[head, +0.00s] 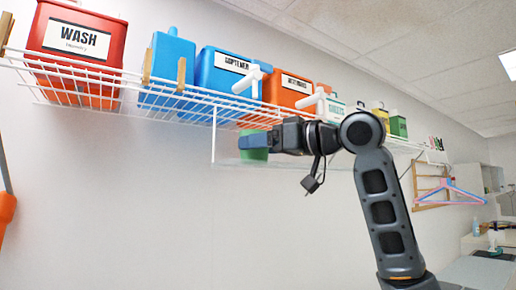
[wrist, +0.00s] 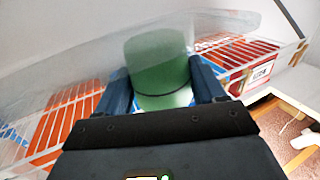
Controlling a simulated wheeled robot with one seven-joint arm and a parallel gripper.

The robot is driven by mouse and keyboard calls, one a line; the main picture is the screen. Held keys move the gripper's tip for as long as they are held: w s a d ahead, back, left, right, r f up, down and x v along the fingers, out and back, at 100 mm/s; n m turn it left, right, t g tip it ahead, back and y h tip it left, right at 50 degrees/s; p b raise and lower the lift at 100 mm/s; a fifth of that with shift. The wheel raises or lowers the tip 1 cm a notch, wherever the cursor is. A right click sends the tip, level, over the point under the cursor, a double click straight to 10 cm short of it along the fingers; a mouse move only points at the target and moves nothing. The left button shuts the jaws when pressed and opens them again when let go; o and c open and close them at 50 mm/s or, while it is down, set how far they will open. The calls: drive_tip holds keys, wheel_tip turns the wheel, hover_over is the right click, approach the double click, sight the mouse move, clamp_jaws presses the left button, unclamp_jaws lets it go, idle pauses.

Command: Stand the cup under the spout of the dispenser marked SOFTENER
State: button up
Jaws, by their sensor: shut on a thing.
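The green cup (wrist: 158,70) is between the two blue fingers of my gripper (wrist: 162,88) in the wrist view, and they are shut on it. In the head view my gripper (head: 256,139) is below the wire shelf and hides much of the cup (head: 254,155). The blue dispenser marked SOFTENER (head: 212,80) stands on the shelf, above and left of the cup. A white spout (head: 250,79) shows at its right front. I cannot tell whether the cup rests on the clear ledge (head: 226,160) or hangs above it.
The white wire shelf (head: 120,83) runs along the wall. It also holds a red WASH container (head: 80,58), another blue container (head: 168,62), an orange container (head: 285,90) with a white spout (head: 313,99), and several smaller ones. The wall below is clear.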

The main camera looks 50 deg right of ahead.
drive_tip(key=shift+w+f, duration=0.1)
drive_tip(key=shift+f, duration=0.15)
drive_tip(key=o, duration=1)
drive_tip(key=shift+r, duration=0.1)
drive_tip(key=shift+r, duration=0.2)
drive_tip(key=s+b, duration=0.1)
drive_tip(key=s, duration=0.3)
drive_tip(key=s+d+b, duration=0.1)
drive_tip(key=s, duration=0.3)
drive_tip(key=s+b, duration=0.1)
drive_tip(key=s, duration=0.3)
drive_tip(key=shift+d, duration=0.15)
